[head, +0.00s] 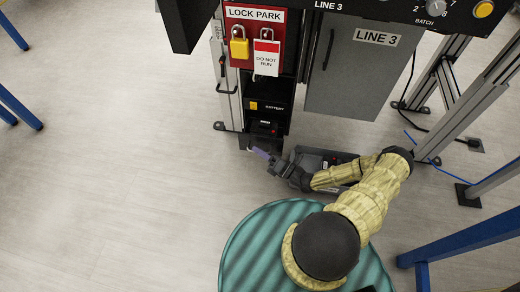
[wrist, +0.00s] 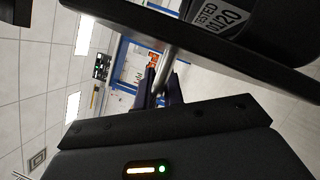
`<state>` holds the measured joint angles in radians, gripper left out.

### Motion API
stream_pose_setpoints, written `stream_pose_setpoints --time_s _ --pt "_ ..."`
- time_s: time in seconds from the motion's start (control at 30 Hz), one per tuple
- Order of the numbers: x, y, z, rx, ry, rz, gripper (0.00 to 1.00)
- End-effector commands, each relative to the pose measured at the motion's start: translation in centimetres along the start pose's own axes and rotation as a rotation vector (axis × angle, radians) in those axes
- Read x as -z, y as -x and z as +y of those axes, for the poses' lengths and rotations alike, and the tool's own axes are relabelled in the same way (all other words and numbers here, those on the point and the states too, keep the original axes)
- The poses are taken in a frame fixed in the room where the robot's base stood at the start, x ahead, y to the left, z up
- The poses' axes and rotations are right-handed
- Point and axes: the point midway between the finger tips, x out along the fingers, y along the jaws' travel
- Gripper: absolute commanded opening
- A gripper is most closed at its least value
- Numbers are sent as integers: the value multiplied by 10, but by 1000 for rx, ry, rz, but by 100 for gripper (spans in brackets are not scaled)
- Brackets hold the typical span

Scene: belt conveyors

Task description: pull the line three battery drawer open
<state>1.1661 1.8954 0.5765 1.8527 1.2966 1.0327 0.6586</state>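The line three cabinet stands at the top of the head view, with a bay labelled BATTERY (head: 279,107) low in its left part. My gripper (head: 262,154) is low in front of that bay, near the floor. In the wrist view its dark fingers (wrist: 163,92) point away from the camera, and a grey metal bar (wrist: 170,62) runs between or just past them. I cannot tell whether they are closed on it. A dark body with a TESTED 01/20 sticker (wrist: 222,18) is close above. How far the drawer stands out is unclear.
A padlock board, LOCK PARK (head: 255,15), hangs above the bay, with a DO NOT RUN tag (head: 267,58). A grey LINE 3 panel (head: 355,75) is to the right. Metal legs (head: 470,95) and a blue rail (head: 460,235) stand at right.

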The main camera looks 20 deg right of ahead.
Motion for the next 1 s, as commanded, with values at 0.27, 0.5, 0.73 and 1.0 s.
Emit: stream_pose_setpoints --time_s 0.27,0.5,0.73,1.0 --pt "-1 1 -1 3 1 -1 18" --pt "-2 12 0 3 1 -2 18" --pt "-3 52 1 6 3 -3 18" --pt "-2 107 0 6 3 -2 18"
